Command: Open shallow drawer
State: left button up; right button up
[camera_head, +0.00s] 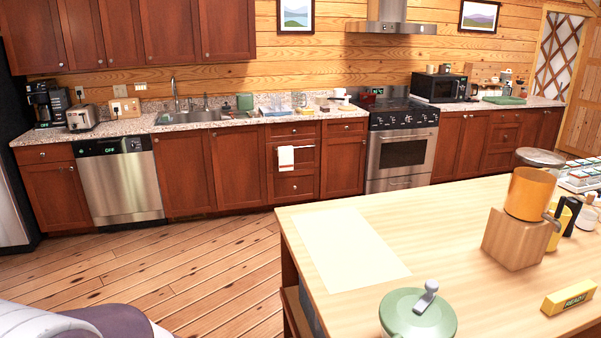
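Several shallow drawer fronts show in the red-brown base cabinets along the back wall, and all look closed. One is at the far left (43,154), beside the dishwasher. Another tops the drawer stack (292,131) left of the stove, with deeper drawers below it. One more is just right of that stack (345,128), above a cabinet door. A further shallow front is right of the stove (506,116). I cannot tell which one the task means. Neither of my grippers is in view.
A wooden island (450,225) fills the right foreground, with a green-lidded pot (418,315) at its near edge. A white towel (287,158) hangs on the drawer stack. The plank floor (190,275) left of the island is clear up to the cabinets and dishwasher (120,185).

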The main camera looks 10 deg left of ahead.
aim_at(306, 130)
jog(key=i+j+u, duration=0.3)
jog(key=i+u, duration=0.15)
jog(key=i, duration=0.2)
jog(key=i+j+u, duration=0.1)
jog(key=i+u, duration=0.3)
jog(key=i, duration=2.8)
jog(key=i+z, duration=0.2)
jog(key=i, duration=0.3)
jog(key=i+j+z, duration=0.15)
jog(key=i, duration=0.3)
jog(key=i+j+z, duration=0.2)
jog(key=i, duration=0.25)
jog(key=i+l+z, duration=0.15)
jog(key=i+l, duration=0.3)
jog(key=i+l+z, duration=0.15)
jog(key=i+l, duration=0.25)
jog(key=i, duration=0.15)
jog(key=i+l+z, duration=0.15)
jog(key=i+l, duration=0.2)
jog(key=i, duration=0.15)
jog(key=i+l+z, duration=0.2)
jog(key=i, duration=0.35)
jog(key=l, duration=0.1)
